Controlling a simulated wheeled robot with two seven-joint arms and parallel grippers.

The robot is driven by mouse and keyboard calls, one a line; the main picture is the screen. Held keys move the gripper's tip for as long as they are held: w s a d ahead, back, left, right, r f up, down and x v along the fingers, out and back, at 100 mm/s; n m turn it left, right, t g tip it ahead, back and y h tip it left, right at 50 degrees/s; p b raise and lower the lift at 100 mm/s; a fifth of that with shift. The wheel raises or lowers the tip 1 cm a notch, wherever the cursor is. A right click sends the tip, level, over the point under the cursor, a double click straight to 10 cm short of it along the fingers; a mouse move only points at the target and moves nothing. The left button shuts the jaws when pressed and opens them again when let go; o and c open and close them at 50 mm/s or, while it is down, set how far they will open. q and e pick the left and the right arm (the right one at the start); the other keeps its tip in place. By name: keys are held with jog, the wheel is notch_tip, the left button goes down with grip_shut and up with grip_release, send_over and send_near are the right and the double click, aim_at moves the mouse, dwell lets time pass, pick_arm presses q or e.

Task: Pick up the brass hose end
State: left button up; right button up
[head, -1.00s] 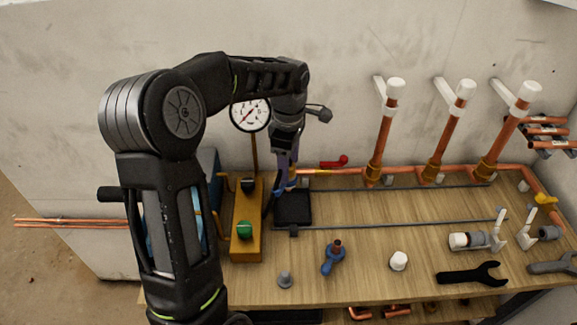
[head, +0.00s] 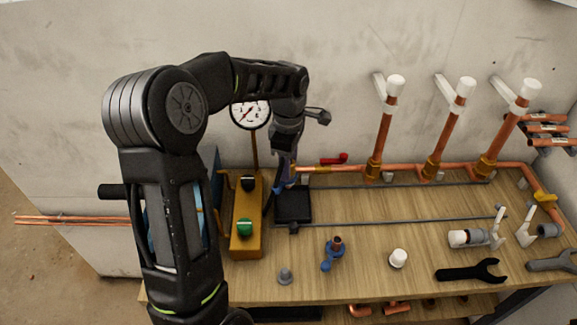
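My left gripper (head: 281,183) points down at the back of the bench, beside the yellow pump box and above the black pad (head: 294,209). Its fingers are small, dark and partly covered by my wrist, so whether they are open or shut does not show. I cannot clearly make out the brass hose end; a small brass-coloured spot (head: 299,169) shows at the left end of the copper pipe, just right of the gripper. My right gripper is not in view.
The yellow pump box (head: 246,247) with a green knob and a gauge (head: 250,113) stands left of the gripper. Copper risers (head: 384,135) stand along the back. A blue-handled valve (head: 333,254), white cap (head: 398,258) and black wrench (head: 470,272) lie in front.

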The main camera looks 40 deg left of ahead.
pick_arm(q)
jog(key=c, duration=0.6)
jog(key=shift+c, duration=0.2)
notch_tip(320, 180, up, 10)
jog(key=shift+b, duration=0.65)
jog(key=shift+r, duration=0.15)
notch_tip(320, 180, up, 5)
jog(key=p, duration=0.4)
dwell(0.3)
jog(key=shift+f, duration=0.2)
